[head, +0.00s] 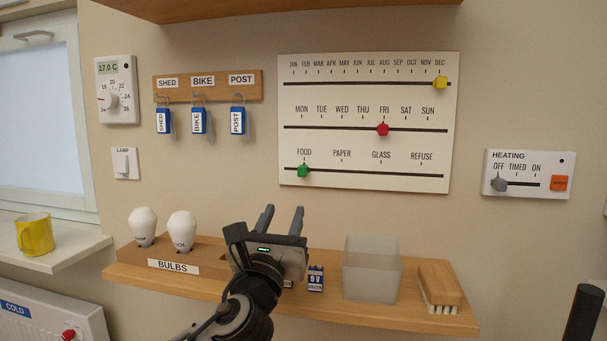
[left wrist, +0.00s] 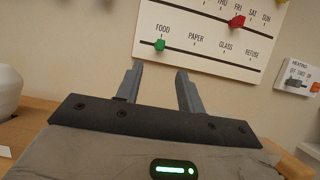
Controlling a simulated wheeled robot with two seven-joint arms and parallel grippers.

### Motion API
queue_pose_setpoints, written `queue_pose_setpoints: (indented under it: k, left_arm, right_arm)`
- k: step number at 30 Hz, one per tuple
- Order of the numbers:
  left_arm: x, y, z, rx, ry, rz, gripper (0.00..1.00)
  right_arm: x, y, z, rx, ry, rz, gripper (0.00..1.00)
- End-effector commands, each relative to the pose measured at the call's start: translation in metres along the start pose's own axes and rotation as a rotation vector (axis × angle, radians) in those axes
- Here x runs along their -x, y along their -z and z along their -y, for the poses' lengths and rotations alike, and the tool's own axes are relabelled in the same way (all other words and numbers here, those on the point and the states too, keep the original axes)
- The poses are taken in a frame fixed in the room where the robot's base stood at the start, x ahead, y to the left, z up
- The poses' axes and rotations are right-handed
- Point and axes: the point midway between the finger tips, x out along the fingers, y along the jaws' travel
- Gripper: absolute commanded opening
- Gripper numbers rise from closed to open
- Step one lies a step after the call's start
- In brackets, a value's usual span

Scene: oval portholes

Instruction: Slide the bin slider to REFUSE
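The bin slider is a green knob (head: 303,170) on the lowest track of the white wall panel (head: 368,151). It stands at FOOD, the left end of a row reading FOOD, PAPER, GLASS, REFUSE. REFUSE (head: 422,157) is at the right end of that row. The green knob also shows in the left wrist view (left wrist: 160,45), beyond and above my fingers. My left gripper (head: 283,219) is open and empty, below the panel and in front of the shelf, apart from the knob. My right gripper is not in view.
A red knob (head: 383,129) sits at FRI and a yellow knob (head: 440,82) at DEC. The shelf (head: 320,311) below holds bulbs (head: 182,231), a 9V battery (head: 316,279), a translucent bin (head: 371,268) and a brush (head: 440,286). A heating panel (head: 527,173) is at right.

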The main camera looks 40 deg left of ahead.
Motion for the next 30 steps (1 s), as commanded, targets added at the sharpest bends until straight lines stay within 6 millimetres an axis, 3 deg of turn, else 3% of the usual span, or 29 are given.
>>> queue_pose_setpoints:
  k: [4,15,21,30]
  left_arm:
    - [-0.035,-0.003,0.000,0.002,-0.002,0.000,0.38]
    - [-0.108,-0.001,0.000,0.004,0.000,-0.002,0.38]
    - [-0.125,0.001,0.001,0.003,0.001,-0.003,0.38]
    - [-0.128,0.002,0.001,0.003,0.003,-0.004,0.38]
  right_arm:
    - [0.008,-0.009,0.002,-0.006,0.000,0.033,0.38]
    - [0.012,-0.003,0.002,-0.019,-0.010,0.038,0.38]
    - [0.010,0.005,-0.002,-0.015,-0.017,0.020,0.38]
    - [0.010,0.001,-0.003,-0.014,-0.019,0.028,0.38]
